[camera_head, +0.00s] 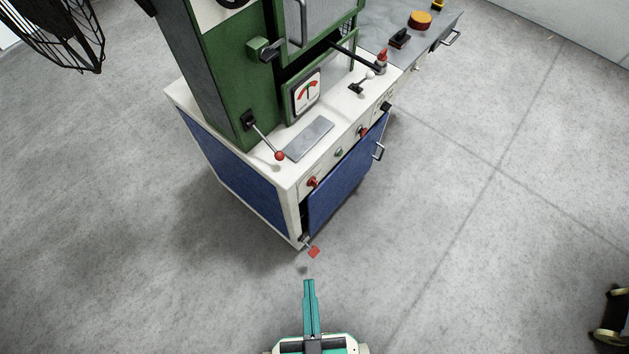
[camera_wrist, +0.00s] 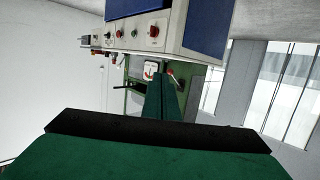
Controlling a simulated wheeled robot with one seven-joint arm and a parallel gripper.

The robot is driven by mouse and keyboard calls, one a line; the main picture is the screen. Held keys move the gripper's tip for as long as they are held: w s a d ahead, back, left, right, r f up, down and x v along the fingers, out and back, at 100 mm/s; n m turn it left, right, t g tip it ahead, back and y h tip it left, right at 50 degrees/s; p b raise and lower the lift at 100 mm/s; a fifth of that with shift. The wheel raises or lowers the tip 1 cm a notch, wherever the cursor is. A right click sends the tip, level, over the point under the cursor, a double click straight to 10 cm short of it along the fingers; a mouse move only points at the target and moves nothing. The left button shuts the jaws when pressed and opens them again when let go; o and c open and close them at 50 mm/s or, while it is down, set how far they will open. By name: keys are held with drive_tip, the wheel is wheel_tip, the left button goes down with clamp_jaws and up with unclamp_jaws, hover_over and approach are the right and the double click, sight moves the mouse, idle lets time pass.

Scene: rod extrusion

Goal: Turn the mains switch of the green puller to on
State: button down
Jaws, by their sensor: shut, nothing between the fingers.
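The green puller (camera_head: 220,95) stands ahead of my gripper, with a white base over blue panels. Its front strip carries a red knob (camera_head: 312,182) at the near end, a green button (camera_head: 339,152), another red control (camera_head: 362,131) and a black one (camera_head: 386,107). Labels are too small to read, so I cannot tell which is the mains switch or its position. The wrist view shows the puller upside down, with the near red knob (camera_wrist: 153,31) above the fingers. My gripper (camera_head: 309,283) is shut and empty, in front of the cabinet and apart from it.
The blue door (camera_head: 345,175) has a handle (camera_head: 378,151). A grey bench (camera_head: 410,45) adjoins behind.

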idle(0.4)
drive_tip(key=c, duration=2.1)
unclamp_jaws()
drive_tip(key=shift+o, duration=1.2)
drive_tip(key=w+d+f+g, duration=0.2)
drive_tip(key=d+f, duration=0.1)
drive_tip(key=f, duration=0.6)
drive_tip(key=w+d+f+g+h, duration=0.1)
drive_tip(key=w+d+f+g, duration=0.1)
drive_tip(key=f, duration=0.7)
drive_tip(key=shift+d+f, duration=0.15)
drive_tip(key=shift+d, duration=0.5)
drive_tip(key=n+t+y, duration=0.1)
drive_tip(key=n+y, duration=0.8)
drive_tip(key=y, duration=0.5)
approach(317, 183)
drive_tip(key=x, duration=0.8)
drive_tip(key=shift+f, duration=0.15)
